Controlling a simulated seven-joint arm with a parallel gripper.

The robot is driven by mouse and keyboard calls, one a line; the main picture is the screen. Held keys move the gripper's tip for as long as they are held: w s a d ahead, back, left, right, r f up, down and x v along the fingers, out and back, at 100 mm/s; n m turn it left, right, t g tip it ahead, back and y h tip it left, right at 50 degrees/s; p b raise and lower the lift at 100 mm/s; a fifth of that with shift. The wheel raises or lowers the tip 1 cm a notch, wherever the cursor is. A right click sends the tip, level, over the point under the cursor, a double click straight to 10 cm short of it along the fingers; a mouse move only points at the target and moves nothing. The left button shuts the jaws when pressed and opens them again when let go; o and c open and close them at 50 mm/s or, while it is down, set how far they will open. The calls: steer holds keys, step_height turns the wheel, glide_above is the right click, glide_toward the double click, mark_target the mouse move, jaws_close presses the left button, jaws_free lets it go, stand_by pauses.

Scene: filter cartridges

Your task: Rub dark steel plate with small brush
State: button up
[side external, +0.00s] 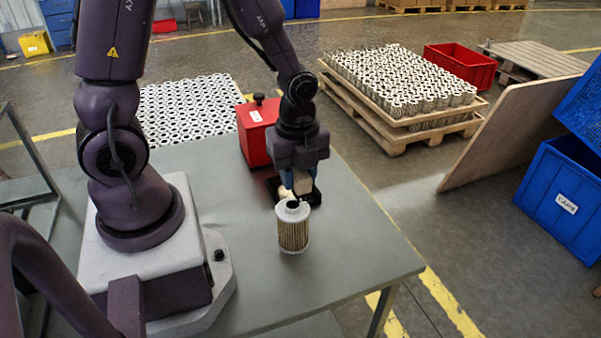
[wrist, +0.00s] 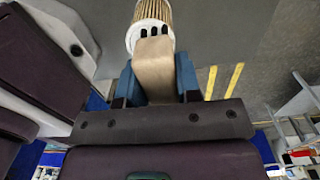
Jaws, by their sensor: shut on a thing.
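My gripper (side external: 301,183) points down over the table's far part, its blue fingers shut on the small brush (side external: 303,185). In the wrist view the brush is a pale wooden block (wrist: 153,72) between both blue fingers, with several dark tufts at its far end. The dark steel plate (side external: 315,198) lies on the table directly under the gripper, which partly hides it. The brush is very low over the plate; I cannot tell whether it touches. The plate is not distinguishable in the wrist view.
A pleated filter cartridge (side external: 293,232) stands upright just in front of the plate; it also shows in the wrist view (wrist: 151,12). A red box with a black knob (side external: 256,140) stands behind, to the left. The grey table (side external: 350,255) is clear to the right.

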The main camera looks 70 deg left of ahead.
steer(key=shift+c, duration=1.2)
steer(key=shift+a, duration=0.25)
steer(key=a+f+n, duration=0.3)
steer(key=a+n, duration=0.5)
steer(key=a, duration=0.3)
steer(key=n, duration=1)
glide_above(279, 177)
steer(key=f, duration=0.1)
steer(key=shift+d+f, duration=0.2)
steer(key=shift+f, duration=3.6)
steer(key=shift+w+d+f, duration=0.1)
steer(key=shift+d, duration=0.25)
steer(key=shift+c, duration=0.7)
steer(key=shift+d, duration=4.15)
steer(key=shift+a, duration=4.65)
steer(key=shift+w+d, duration=0.25)
steer(key=shift+w, duration=0.45)
steer(key=shift+d, duration=4.6)
steer(key=shift+s+a, duration=0.1)
steer(key=shift+a, duration=4.75)
steer(key=shift+d+r, duration=0.1)
steer(key=shift+r, duration=4)
